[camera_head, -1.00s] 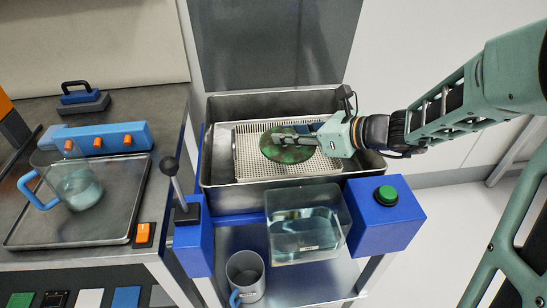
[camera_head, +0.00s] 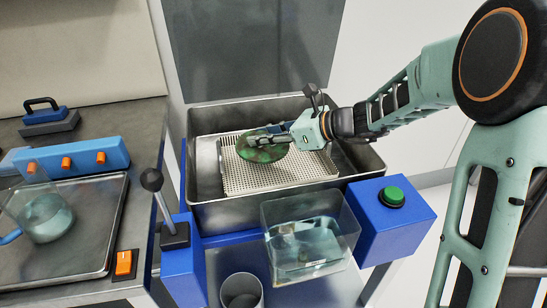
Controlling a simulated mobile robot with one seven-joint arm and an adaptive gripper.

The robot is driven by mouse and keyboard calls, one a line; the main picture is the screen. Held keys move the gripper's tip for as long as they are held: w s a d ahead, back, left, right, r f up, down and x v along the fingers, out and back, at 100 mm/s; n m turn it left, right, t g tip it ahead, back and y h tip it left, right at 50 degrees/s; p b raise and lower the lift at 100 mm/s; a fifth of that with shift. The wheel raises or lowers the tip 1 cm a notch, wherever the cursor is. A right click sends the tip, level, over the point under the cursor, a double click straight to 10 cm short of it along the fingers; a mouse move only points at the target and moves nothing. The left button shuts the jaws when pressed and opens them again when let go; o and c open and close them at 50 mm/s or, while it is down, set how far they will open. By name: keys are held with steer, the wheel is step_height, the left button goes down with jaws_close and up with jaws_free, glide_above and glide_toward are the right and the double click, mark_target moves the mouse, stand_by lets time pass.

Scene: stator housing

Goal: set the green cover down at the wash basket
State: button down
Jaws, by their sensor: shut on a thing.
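The green cover (camera_head: 261,153) is a round, mottled green disc over the left-middle part of the wash basket. My gripper (camera_head: 275,138) comes in from the right and is shut on the cover's upper edge. The wash basket (camera_head: 245,185) is a pale perforated tray inside a deep steel basin. The cover appears tilted, and I cannot tell whether its lower edge touches the basket floor. The gripper's fingers hide part of the cover's top.
The steel basin (camera_head: 290,202) walls surround the basket. A raised grey lid panel (camera_head: 250,45) stands behind it. In front are a clear water container (camera_head: 310,240), a blue box with a green button (camera_head: 390,196) and a black-knobbed lever (camera_head: 152,181). The basket's right side is free.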

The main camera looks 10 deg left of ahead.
steer(key=b, duration=0.1)
glide_above(274, 164)
steer(key=f, duration=0.5)
steer(key=shift+s+a, duration=0.2)
steer(key=shift+w+d+f+b, duration=0.15)
steer(key=shift+f+b, duration=0.2)
steer(key=shift+f, duration=0.6)
steer(key=shift+w+f+b, duration=0.1)
steer(key=shift+f+b, duration=0.2)
steer(key=shift+f, duration=0.6)
steer(key=shift+f, duration=0.2)
steer(key=c, duration=1.6)
jaws_free()
steer(key=shift+d+r, duration=0.25)
steer(key=shift+r, duration=0.1)
steer(key=p+v, duration=0.2)
steer(key=v, duration=0.9)
steer(key=shift+s+d+p, duration=0.1)
steer(key=shift+d+p, duration=0.1)
steer(key=shift+p, duration=0.1)
